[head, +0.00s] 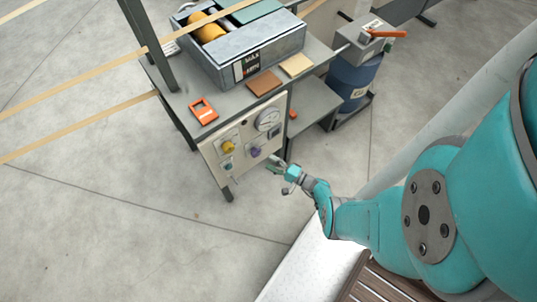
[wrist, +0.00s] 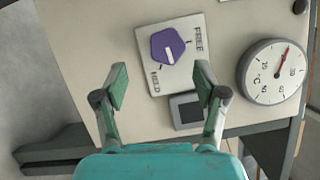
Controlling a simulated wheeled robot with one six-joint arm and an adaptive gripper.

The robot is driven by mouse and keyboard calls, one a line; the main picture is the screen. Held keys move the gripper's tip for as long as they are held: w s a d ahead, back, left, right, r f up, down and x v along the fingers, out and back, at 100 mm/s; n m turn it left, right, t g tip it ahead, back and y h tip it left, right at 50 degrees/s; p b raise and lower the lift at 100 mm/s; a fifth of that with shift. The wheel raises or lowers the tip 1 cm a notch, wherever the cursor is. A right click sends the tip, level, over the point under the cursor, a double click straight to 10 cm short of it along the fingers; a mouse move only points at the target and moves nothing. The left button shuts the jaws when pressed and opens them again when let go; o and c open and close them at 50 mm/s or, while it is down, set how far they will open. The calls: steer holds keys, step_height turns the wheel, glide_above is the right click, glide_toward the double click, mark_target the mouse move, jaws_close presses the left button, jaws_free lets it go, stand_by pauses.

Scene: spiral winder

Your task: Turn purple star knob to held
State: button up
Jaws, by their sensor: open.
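The purple knob (wrist: 163,42) sits on a white plate (wrist: 187,67) on the beige panel in the wrist view. Its white pointer mark runs nearly straight down in the picture. The plate reads FREE at the right and what looks like HELD at the lower left. My gripper (wrist: 162,84) is open and empty. Its green-padded fingers stand apart, left and right of the plate's lower part, with the knob above and between them, untouched. In the head view the purple knob (head: 255,152) is small on the panel, and my gripper (head: 278,167) is close to its right.
A round dial gauge (wrist: 273,72) is right of the knob, and a dark square window (wrist: 187,110) is below it. The head view shows a yellow knob (head: 228,147) on the same panel (head: 211,152). An orange device (head: 203,110) lies on the bench above.

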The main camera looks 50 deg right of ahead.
mark_target(257, 154)
steer(key=s+a+f+n+g, duration=0.25)
steer(key=f+g, duration=0.25)
steer(key=f, duration=0.3)
steer(key=s+a+f+n+g, duration=0.2)
steer(key=s+f+g, duration=0.15)
steer(key=f, duration=0.45)
steer(key=s+d+f+n+g+h, duration=0.4)
steer(key=s+d+g+h, duration=0.1)
steer(key=s+d, duration=0.2)
steer(key=w+d+r+n+t+h, duration=0.3)
steer(key=d+r+n+h, duration=0.25)
steer(key=r, duration=0.35)
steer(key=w+a+r+n+t+y, duration=0.3)
steer(key=w+a+r+n+t, duration=0.6)
steer(key=a+r, duration=0.35)
steer(key=shift+n+t, duration=0.25)
steer(key=shift+n, duration=0.35)
steer(key=x, duration=0.6)
steer(key=d+x, duration=0.1)
steer(key=x, duration=0.2)
steer(key=shift+w, duration=0.1)
